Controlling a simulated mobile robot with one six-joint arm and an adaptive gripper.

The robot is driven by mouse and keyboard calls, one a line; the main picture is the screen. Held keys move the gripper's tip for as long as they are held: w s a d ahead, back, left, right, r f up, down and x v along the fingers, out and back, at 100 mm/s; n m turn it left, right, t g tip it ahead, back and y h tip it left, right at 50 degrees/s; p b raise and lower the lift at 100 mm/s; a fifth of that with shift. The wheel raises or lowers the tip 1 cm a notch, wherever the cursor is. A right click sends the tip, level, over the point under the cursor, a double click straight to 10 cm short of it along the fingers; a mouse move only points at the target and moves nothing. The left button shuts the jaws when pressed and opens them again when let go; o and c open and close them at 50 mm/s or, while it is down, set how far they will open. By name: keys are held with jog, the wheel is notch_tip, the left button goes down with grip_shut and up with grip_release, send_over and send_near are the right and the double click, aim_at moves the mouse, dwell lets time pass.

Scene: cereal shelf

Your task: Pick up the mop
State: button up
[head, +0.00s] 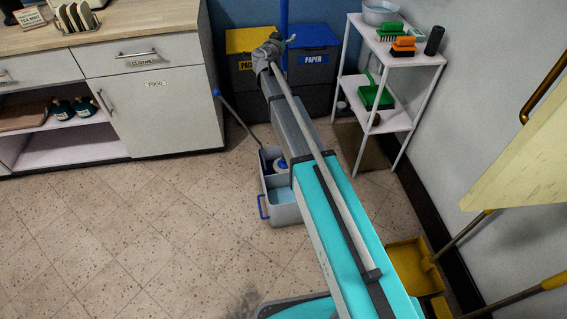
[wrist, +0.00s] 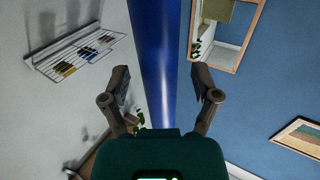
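The mop's blue pole (head: 284,14) rises upright at the top of the head view, at the far end of my arm. In the wrist view the blue pole (wrist: 162,60) runs between the two fingers of my gripper (wrist: 163,82). The fingers are open, with a gap on each side of the pole. In the head view my gripper (head: 287,42) is small and partly hidden by my wrist. The lower pole and mop head are hidden behind my arm.
A grey bucket (head: 284,212) with a blue handle stands on the floor under my arm. Recycling bins (head: 315,66) stand behind. A white shelf rack (head: 396,118) is at the right, a counter (head: 150,100) at the left. The floor at left is clear.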

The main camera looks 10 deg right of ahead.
aim_at(283, 9)
grip_shut()
jog(key=shift+r, duration=0.15)
dwell(0.4)
notch_tip(283, 9, up, 10)
jog(key=p, duration=1)
jog(key=shift+f, duration=0.2)
jog(key=shift+r, duration=0.2)
notch_tip(283, 9, up, 16)
jog(key=p, duration=1.6)
jog(key=shift+f, duration=0.1)
dwell(0.3)
